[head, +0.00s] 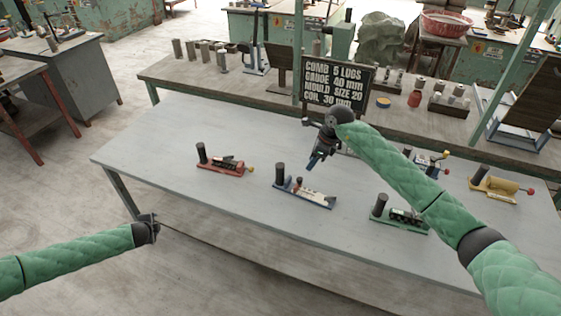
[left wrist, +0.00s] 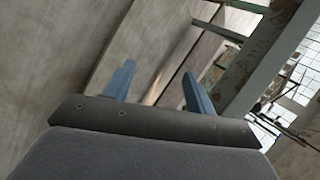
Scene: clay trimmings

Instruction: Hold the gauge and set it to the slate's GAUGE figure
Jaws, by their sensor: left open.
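The dark slate (head: 338,84) stands behind the table and reads COMB 5 LUGS, GAUGE 40 mm, MOULD SIZE 20, COIL 30 mm. Several small tools with black upright grips lie on the grey table: a red one (head: 222,164), a blue one with a pale strip (head: 306,194), a green one (head: 400,219) and a yellow one (head: 495,189). I cannot tell surely which is the gauge; no setting is readable. My right gripper (head: 317,160) hangs above and behind the blue tool, apart from it. My left gripper (head: 154,229) is open and empty off the table's front-left edge; its blue fingers show in the left wrist view (left wrist: 158,90).
Another tool (head: 432,161) lies partly behind my right arm. A long bench (head: 185,72) behind the table carries grey cylinders, a red jar (head: 415,98) and a wooden block. The table's left end (head: 150,150) is clear.

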